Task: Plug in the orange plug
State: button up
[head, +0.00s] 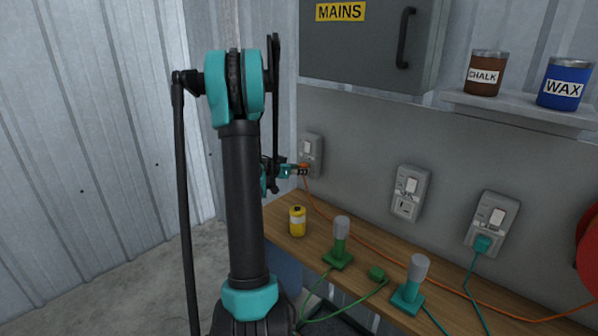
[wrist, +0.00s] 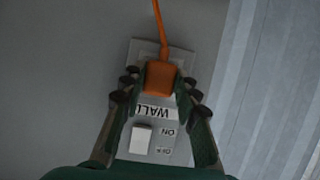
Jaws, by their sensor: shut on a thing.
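My gripper (head: 301,171) is at the left wall socket (head: 313,147), shut on the orange plug (head: 304,166). In the wrist view the orange plug (wrist: 160,79) sits between the two fingertips of my gripper (wrist: 160,84), over the end of the socket plate (wrist: 180,57) away from its switch. The socket plate carries a WALL label and ON/OFF marks beside a white switch (wrist: 141,139). The plug covers the socket holes; I cannot tell whether its pins are fully in. The orange cord (head: 345,235) runs down and right along the bench.
The middle socket (head: 410,191) is empty; the right socket (head: 492,222) holds a teal plug (head: 482,243). On the wooden bench (head: 278,212) stand a yellow can (head: 297,221), a green lamp (head: 339,250) and a teal lamp (head: 409,293). A green plug (head: 376,273) lies there. The MAINS box (head: 365,50) hangs above.

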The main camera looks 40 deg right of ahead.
jog(key=shift+d, duration=0.15)
jog(key=o, duration=1.1)
jog(key=shift+o, duration=0.2)
jog(key=v, duration=1.2)
